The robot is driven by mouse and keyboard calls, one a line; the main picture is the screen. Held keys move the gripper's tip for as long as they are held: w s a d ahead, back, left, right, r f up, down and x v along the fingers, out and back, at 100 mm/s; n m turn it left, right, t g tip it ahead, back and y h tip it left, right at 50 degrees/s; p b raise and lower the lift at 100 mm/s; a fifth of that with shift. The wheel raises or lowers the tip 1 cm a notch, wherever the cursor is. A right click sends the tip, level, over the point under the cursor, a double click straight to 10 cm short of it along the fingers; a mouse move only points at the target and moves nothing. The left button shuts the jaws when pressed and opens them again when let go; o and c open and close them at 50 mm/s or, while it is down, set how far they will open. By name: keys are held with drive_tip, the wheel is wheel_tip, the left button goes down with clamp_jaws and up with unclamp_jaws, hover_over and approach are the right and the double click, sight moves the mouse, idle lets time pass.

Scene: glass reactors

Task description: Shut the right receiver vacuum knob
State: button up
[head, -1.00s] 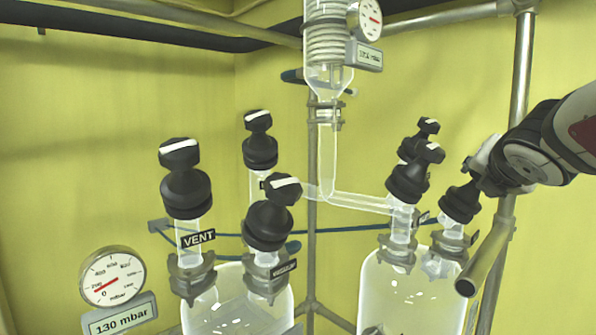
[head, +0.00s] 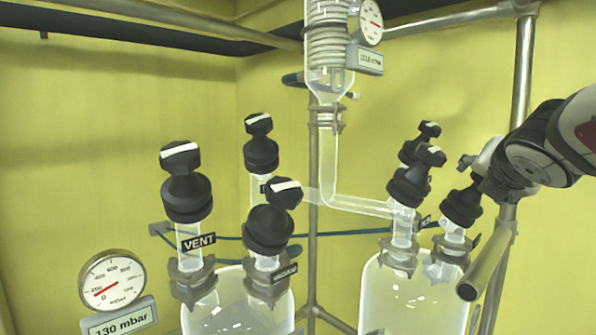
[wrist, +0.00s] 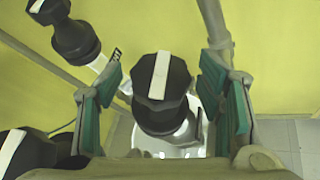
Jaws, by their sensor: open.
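The right receiver (head: 410,295) is a glass vessel with several black knobs on top. Its rightmost knob (head: 462,203) is beside my gripper (head: 474,170), which comes in from the right and hides part of the knob's top. The labels there are too small to read. In the wrist view a black knob (wrist: 162,80) with a white stripe running nearly up and down lies between the teal pads of my gripper (wrist: 163,98). The pads are wide apart, with a gap on each side of the knob.
Other black knobs stand close to the left (head: 409,185) and behind (head: 428,132). The left receiver (head: 235,310) has knobs labelled VENT (head: 186,185) and apparently VACUUM (head: 272,218). A metal rail (head: 485,262) and upright post (head: 522,70) are close to my arm.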

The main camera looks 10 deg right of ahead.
drive_tip(key=v, duration=1.1)
drive_tip(key=shift+s+a+r, duration=0.1)
